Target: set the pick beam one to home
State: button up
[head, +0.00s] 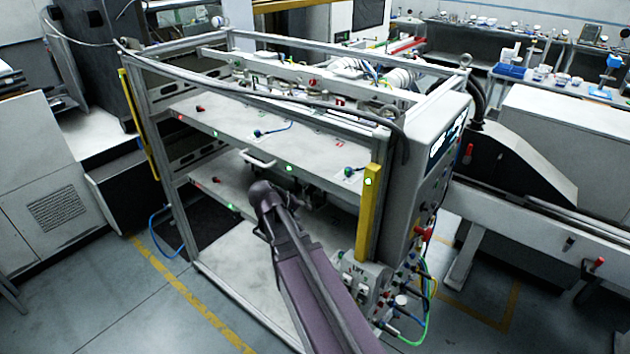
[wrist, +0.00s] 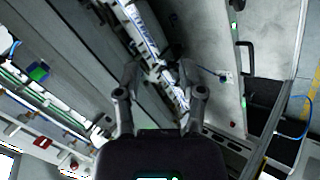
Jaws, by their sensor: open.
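My gripper (wrist: 160,78) shows in the wrist view with its two fingers apart and nothing clearly held. A narrow pale beam or rail (wrist: 143,32) with dark markings runs diagonally down between and past the fingertips; I cannot tell whether they touch it. I cannot tell which part is pick beam one. In the head view, my arm reaches into the open metal-framed machine, and its fingers are hidden. A long white crossbeam (head: 283,98) with small fittings spans the top of that machine, above a pale shelf (head: 240,125).
A handle (head: 258,160) sits on the shelf's front edge; a dark handle (wrist: 247,60) shows in the wrist view. A yellow post (head: 369,215), a control panel (head: 428,170) and a box marked LIFT (head: 357,283) stand at the machine's right. A cable crosses the top. Floor in front is clear.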

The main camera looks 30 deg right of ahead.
jog(key=s+a+f+g+y+b, duration=0.1)
jog(key=s+a+f+y+b, duration=0.1)
jog(key=s+a+f+y, duration=0.2)
jog(key=s+a+f+g+y+b, duration=0.1)
jog(key=s+a+f+y, duration=0.3)
jog(key=s+a, duration=0.4)
jog(key=a+f+b, duration=0.1)
jog(key=a, duration=0.4)
jog(key=shift+f+n, duration=0.25)
jog(key=shift+n, duration=0.05)
jog(key=shift+s, duration=0.1)
